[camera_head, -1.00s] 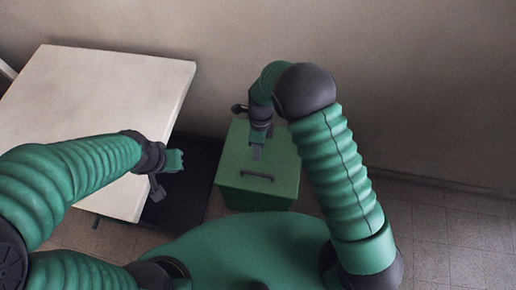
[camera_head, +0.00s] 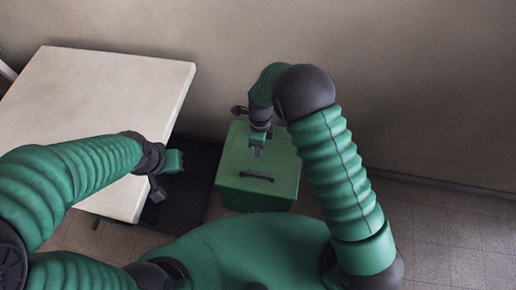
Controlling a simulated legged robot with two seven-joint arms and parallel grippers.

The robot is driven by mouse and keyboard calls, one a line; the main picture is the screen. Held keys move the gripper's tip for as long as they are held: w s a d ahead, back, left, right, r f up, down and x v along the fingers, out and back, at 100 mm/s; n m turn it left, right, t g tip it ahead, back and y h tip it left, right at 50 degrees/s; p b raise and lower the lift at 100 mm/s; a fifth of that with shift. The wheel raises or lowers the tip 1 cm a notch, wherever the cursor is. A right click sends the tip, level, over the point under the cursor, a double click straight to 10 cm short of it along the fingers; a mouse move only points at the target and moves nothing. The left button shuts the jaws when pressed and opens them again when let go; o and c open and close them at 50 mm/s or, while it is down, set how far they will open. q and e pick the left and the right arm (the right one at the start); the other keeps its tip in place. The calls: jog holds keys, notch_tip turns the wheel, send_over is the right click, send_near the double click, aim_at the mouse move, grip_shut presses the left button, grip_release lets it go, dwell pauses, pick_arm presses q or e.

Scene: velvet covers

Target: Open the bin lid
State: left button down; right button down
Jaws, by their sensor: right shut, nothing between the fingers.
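A green bin (camera_head: 256,198) stands on the floor in the middle of the view, its green lid (camera_head: 236,160) lying flat and closed. A dark handle (camera_head: 257,178) lies across the front part of the lid. My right gripper (camera_head: 258,153) points down over the middle of the lid, a little behind the handle. It is shut and empty; whether its tips touch the lid I cannot tell. My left gripper (camera_head: 167,180) is left of the bin, near the table's edge, apart from the bin. Its fingers look spread and empty.
A white table (camera_head: 95,100) fills the left side, its right edge close to the bin. A dark patch (camera_head: 195,190) lies on the floor between table and bin. A plain wall (camera_head: 430,90) stands behind. The tiled floor (camera_head: 440,240) on the right is clear.

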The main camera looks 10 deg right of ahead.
jog(key=c, duration=2.1)
grip_release()
jog(key=shift+c, duration=0.2)
jog(key=o, duration=0.7)
jog(key=shift+o, duration=0.2)
jog(key=p+v, duration=0.2)
jog(key=v, duration=1.4)
jog(key=shift+w+r, duration=0.2)
jog(key=shift+r, duration=0.15)
